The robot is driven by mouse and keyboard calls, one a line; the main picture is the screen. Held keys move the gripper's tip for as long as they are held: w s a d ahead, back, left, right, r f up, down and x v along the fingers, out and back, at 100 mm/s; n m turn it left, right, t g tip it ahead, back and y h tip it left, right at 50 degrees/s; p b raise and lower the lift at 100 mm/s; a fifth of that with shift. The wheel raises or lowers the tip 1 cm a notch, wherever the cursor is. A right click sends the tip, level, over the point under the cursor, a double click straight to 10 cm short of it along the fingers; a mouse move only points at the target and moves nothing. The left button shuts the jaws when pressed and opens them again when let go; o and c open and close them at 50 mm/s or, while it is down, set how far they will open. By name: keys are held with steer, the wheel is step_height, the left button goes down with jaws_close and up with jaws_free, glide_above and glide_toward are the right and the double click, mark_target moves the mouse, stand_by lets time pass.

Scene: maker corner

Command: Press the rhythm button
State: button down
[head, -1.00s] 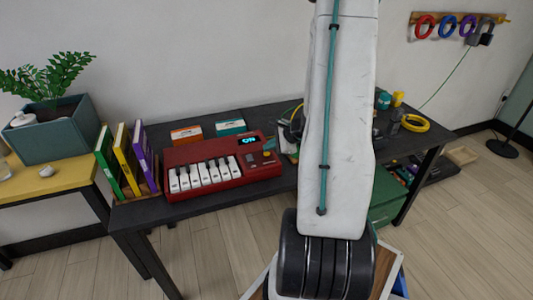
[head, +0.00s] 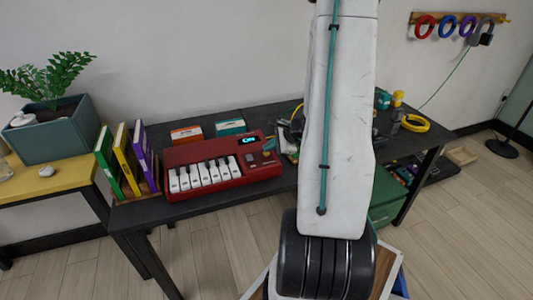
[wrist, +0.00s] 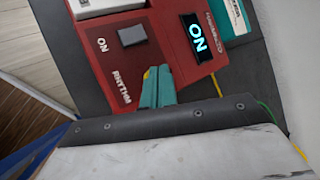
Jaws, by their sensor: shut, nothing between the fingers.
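The red keyboard (head: 222,171) sits on the dark table, with white keys along its front and a control panel at its right end. Its display (head: 248,140) is lit and reads ON, also in the wrist view (wrist: 197,37). A grey square button (wrist: 132,36) shows beside a printed ON. The RHYTHM label (wrist: 122,87) is printed on the red panel just left of my gripper (wrist: 157,70). My gripper is shut and empty, its teal fingers with yellow tips at the panel (head: 269,147). The rhythm button itself is not visible, perhaps behind the fingers. I cannot tell whether the tips touch.
Upright books (head: 127,160) stand left of the keyboard. An orange box (head: 186,134) and a teal box (head: 230,127) lie behind it. My arm hides the table's middle.

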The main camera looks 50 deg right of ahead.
mark_target(270, 154)
steer(key=shift+f, duration=0.45)
steer(key=shift+r, duration=0.5)
steer(key=shift+r, duration=3)
